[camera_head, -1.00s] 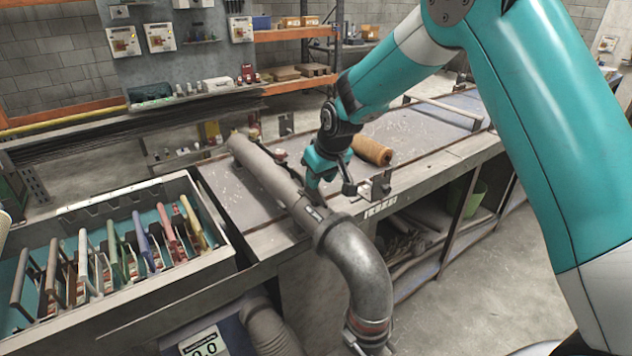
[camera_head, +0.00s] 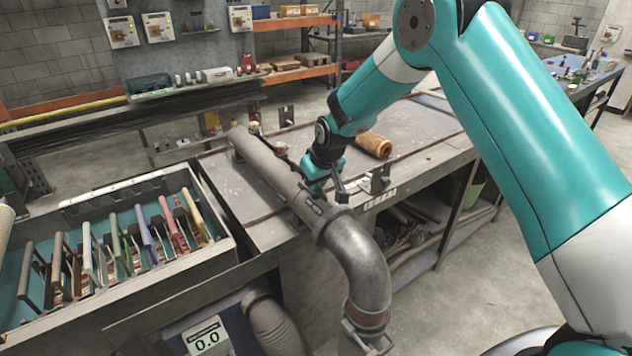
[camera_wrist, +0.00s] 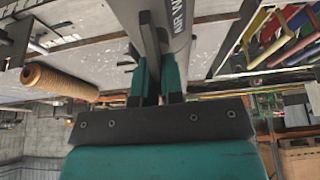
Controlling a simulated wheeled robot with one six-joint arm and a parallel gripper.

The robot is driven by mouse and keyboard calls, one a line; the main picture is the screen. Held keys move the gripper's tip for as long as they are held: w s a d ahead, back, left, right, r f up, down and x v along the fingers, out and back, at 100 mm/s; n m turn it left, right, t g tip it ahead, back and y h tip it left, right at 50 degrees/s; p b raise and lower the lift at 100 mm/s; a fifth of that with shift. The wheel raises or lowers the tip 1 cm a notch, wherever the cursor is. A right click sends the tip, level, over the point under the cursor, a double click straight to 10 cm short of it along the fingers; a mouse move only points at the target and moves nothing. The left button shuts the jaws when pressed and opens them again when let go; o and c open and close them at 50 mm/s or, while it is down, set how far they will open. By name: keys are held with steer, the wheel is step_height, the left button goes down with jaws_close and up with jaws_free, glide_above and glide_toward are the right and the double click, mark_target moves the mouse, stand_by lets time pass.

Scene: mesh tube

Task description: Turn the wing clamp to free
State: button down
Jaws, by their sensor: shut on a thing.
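The wing clamp (camera_wrist: 149,38) shows in the wrist view as a narrow dark grey bar rising from between my gripper's teal fingers. It lies in front of the grey metal tube (camera_wrist: 178,22), which bears white lettering. My gripper (camera_wrist: 158,85) is shut on this bar. In the head view my gripper (camera_head: 313,184) is at the upper side of the tube (camera_head: 262,163), just before its elbow. There the clamp is mostly hidden by my gripper, and its exact turn angle cannot be told.
A metal elbow (camera_head: 362,262) bends down over the bench's front edge. A brown spool (camera_head: 374,145) lies right of my gripper, beside a small metal bracket (camera_head: 380,179). A tray (camera_head: 222,250) of several coloured handles stands at left. Bare bench top (camera_head: 425,130) lies farther right.

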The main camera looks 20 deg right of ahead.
steer(key=shift+m, duration=0.3)
steer(key=m+h+b, duration=0.1)
steer(key=m+b, duration=0.1)
steer(key=shift+f+m, duration=0.15)
steer(key=shift+m, duration=0.15)
steer(key=m+h+b, duration=0.2)
steer(key=m+b, duration=0.1)
steer(key=m, duration=0.2)
steer(key=m+h, duration=0.1)
steer(key=m, duration=0.1)
steer(key=m+g+b, duration=0.1)
steer(key=m, duration=0.2)
steer(key=shift+h+b, duration=0.3)
steer(key=shift+h, duration=0.1)
steer(key=m+g, duration=0.1)
steer(key=m, duration=0.3)
steer(key=shift+r+m+g+h, duration=0.2)
steer(key=shift+m+g+h, duration=0.1)
steer(key=shift+g+h, duration=0.1)
steer(key=c, duration=1.2)
jaws_free()
steer(key=shift+c, duration=0.2)
